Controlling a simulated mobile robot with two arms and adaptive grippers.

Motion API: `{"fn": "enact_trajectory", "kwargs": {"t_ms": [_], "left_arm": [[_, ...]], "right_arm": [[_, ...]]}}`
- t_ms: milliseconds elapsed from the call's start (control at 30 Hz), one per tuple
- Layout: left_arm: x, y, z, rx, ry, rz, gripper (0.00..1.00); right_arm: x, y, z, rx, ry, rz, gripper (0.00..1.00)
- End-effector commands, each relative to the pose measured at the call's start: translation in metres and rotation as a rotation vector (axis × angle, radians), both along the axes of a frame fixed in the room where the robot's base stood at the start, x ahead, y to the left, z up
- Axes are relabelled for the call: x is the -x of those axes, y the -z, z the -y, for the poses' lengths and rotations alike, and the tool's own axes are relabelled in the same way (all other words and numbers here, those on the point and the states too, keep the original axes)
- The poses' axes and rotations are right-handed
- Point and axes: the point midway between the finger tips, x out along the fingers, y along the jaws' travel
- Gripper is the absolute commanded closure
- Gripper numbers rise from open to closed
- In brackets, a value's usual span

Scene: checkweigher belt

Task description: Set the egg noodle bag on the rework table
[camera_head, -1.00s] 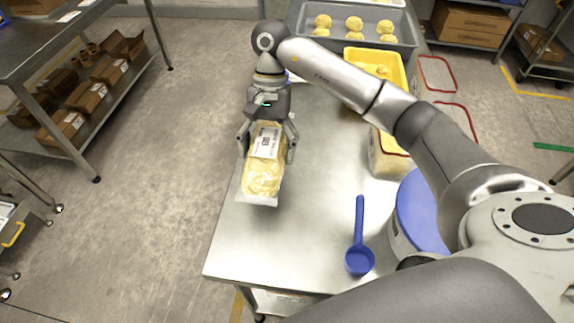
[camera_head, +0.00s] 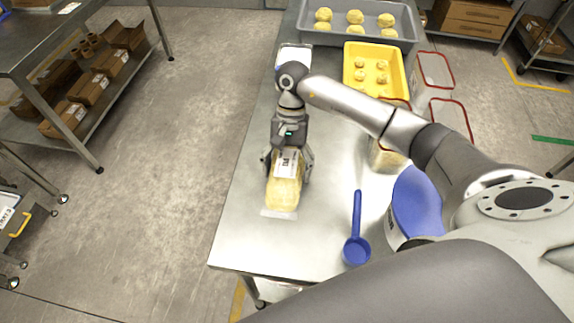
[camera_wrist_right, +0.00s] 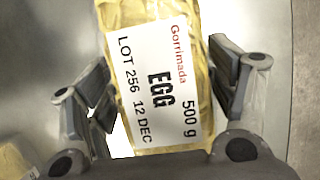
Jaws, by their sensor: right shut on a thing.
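The egg noodle bag (camera_head: 283,192) is a yellow pack with a white label, over the near left part of the steel table (camera_head: 245,238). In the right wrist view the bag (camera_wrist_right: 175,128) fills the middle, and its label reads "EGG", "500 g" and "LOT 256 12 DEC". My right gripper (camera_head: 287,165) points down and is shut on the bag, with a finger on each side. I cannot tell whether the bag's underside touches the table. My left gripper is not in view.
A blue scoop (camera_head: 356,249) lies right of the bag, beside a blue-lidded tub (camera_head: 416,208). A yellow tray (camera_head: 351,66) and a grey tray (camera_head: 306,36) with dough pieces stand farther back. The table's left edge is close to the bag.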

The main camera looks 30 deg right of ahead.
Motion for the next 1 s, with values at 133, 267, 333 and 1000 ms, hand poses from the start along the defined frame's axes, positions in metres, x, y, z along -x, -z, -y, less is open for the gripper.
{"fn": "enact_trajectory", "kwargs": {"t_ms": [133,267,333,1000], "left_arm": [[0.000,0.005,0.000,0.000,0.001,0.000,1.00],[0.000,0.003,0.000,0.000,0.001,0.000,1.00],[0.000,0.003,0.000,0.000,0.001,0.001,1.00],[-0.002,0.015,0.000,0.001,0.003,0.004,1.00]], "right_arm": [[-0.001,0.003,0.000,-0.001,0.000,0.003,0.69],[0.000,0.002,0.000,0.001,0.000,0.001,0.07],[0.000,0.002,0.000,0.001,0.000,0.001,0.00],[-0.013,-0.031,0.009,0.001,0.001,0.006,0.00]]}}
